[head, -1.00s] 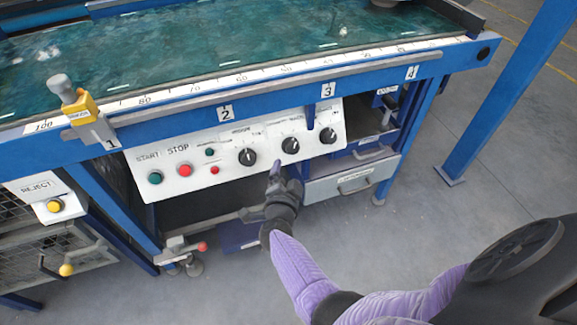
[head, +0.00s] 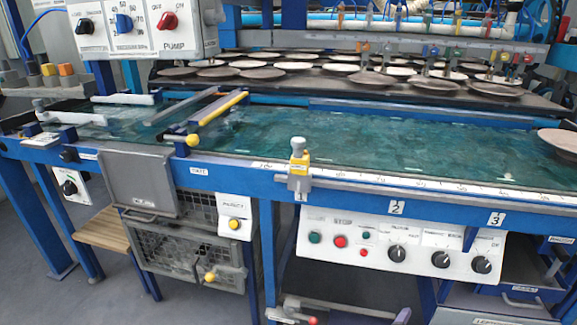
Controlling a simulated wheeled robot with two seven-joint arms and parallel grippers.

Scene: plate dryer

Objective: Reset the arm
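Neither of my grippers nor my arms shows in the head view now. The plate dryer's blue-framed table with a green-blue top (head: 330,140) fills the middle. Its white control panel (head: 400,247) with start and stop buttons and several black knobs hangs under the front edge. Nothing of mine touches the panel in view.
Many round plates (head: 400,72) lie on a dark rack at the back. A pump switch box (head: 145,30) hangs at the upper left. A yellow-topped stop (head: 298,165) stands on the ruler edge. Wire-mesh bins (head: 190,255) and a wooden step (head: 103,229) sit below left.

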